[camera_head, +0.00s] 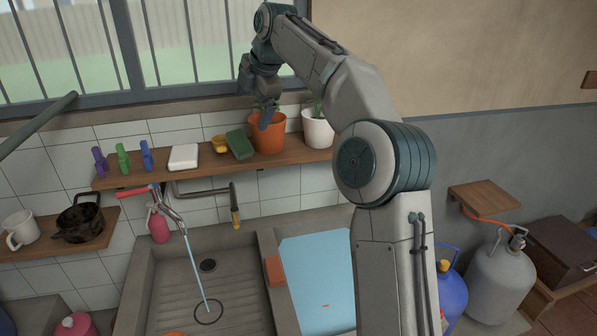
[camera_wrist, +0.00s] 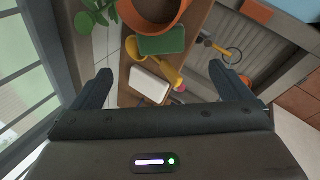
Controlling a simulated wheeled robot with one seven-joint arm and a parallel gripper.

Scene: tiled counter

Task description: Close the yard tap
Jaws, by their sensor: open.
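The tap with a red lever (camera_head: 134,192) and a metal spout (camera_head: 168,208) stands over the left sink basin in the head view. A blue-white stream of water (camera_head: 195,260) runs from it into the basin. My gripper (camera_head: 263,112) is open and empty, high above the shelf by the orange pot, well to the right of the tap. The wrist view shows its two spread fingers (camera_wrist: 162,85) over the shelf. I cannot clearly tell the tap in the wrist view.
The shelf (camera_head: 218,167) holds colored clips, white soap (camera_head: 184,157), a green sponge (camera_head: 240,144), an orange pot (camera_head: 268,134) and a white pot (camera_head: 318,128). A yellow-handled pipe (camera_head: 235,212) hangs below. A water-filled basin (camera_head: 315,275) lies right. Window bars rise behind my gripper.

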